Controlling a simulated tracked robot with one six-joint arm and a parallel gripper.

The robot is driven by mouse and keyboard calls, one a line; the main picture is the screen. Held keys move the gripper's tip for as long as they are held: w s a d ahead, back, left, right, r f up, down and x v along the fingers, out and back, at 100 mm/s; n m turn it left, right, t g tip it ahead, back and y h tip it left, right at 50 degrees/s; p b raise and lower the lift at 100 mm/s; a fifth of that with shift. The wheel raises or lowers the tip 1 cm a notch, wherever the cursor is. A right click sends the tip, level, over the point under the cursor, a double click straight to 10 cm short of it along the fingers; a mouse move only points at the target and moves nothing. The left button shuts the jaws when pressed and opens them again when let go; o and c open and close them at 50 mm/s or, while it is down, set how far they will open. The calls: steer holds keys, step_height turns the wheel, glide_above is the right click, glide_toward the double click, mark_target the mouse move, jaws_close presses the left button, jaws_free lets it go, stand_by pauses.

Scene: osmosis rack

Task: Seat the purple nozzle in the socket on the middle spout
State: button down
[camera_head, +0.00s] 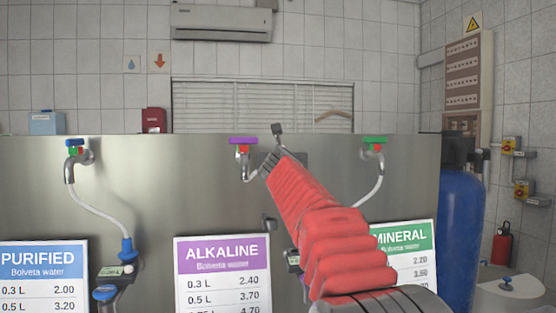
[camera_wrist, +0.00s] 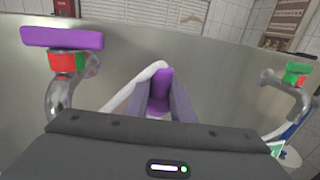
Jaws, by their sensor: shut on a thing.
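The purple nozzle (camera_wrist: 160,90) is between the two fingers of my gripper (camera_wrist: 161,103) in the wrist view, with a white hose at its top. My gripper is shut on it. In the head view my gripper (camera_head: 271,160) is just right of the middle tap (camera_head: 243,153), which has a purple handle (camera_head: 243,141); the nozzle cannot be made out there. The tap also shows at the left of the wrist view (camera_wrist: 62,60). A dark fitting with a small display (camera_head: 292,259) is partly hidden behind my arm. The socket itself is not clearly visible.
The left tap (camera_head: 77,155) has a hose running to a blue nozzle (camera_head: 126,248) on a dark spout. The right tap (camera_head: 374,148) has a green handle. Price signs, including ALKALINE (camera_head: 222,270), are on the steel panel (camera_head: 160,190). A blue tank (camera_head: 459,220) is at right.

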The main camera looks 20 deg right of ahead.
steer(key=shift+d, duration=0.1)
steer(key=shift+d, duration=2.1)
steer(key=shift+f, duration=0.35)
steer(key=shift+f, duration=0.35)
steer(key=shift+f, duration=0.1)
steer(key=shift+f, duration=0.7)
steer(key=shift+f, duration=0.6)
steer(key=shift+f, duration=0.95)
steer(key=shift+f, duration=0.6)
